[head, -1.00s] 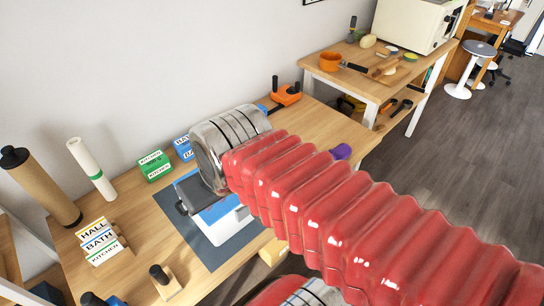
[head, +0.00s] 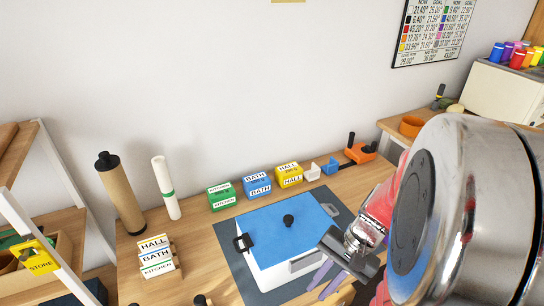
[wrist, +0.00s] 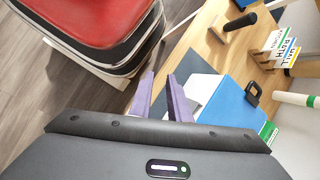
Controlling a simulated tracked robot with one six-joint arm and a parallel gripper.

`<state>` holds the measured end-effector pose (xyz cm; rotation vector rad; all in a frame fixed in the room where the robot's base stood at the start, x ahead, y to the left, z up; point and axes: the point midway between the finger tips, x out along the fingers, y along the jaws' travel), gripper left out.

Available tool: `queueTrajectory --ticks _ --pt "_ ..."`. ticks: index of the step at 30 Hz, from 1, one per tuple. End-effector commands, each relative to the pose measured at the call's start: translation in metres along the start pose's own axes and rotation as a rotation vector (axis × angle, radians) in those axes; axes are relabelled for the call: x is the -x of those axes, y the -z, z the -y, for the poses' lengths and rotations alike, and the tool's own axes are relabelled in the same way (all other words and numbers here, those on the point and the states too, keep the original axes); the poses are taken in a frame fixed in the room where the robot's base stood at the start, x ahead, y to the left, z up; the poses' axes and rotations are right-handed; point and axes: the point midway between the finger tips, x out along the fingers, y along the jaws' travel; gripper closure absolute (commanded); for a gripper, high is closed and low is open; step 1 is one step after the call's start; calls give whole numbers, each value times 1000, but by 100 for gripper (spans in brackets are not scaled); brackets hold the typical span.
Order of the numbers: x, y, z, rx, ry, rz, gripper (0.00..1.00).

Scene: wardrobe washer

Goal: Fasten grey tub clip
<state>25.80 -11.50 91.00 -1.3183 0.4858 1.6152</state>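The white tub (head: 275,273) stands on a dark mat with its blue lid (head: 270,228) on top, and a black knob is on the lid. A black clip (head: 243,243) is at the tub's left side. A light grey clip-like part (head: 305,262) is on the front side, and another grey one (head: 331,209) is at the back right. My gripper (head: 322,282) is at the tub's front right, its purple fingers apart and empty. In the wrist view the fingers (wrist: 162,92) point beside the blue lid (wrist: 225,102); whether they touch the tub cannot be told.
Green, blue and yellow labelled boxes (head: 257,185) line the back. A stacked label holder (head: 155,256) and two rolls (head: 121,195) stand at left. An orange tool (head: 360,152) is at the back right. My arm hides the right side of the bench.

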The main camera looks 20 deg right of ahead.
Motion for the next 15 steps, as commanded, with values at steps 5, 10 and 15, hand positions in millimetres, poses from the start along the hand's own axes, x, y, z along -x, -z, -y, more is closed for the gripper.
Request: queueTrajectory --ticks 5,10,15 --pt "-17 6 -9 -211 128 123 84" --pt "-28 15 -9 -407 275 232 84" --pt "-34 30 -7 -602 445 334 84"
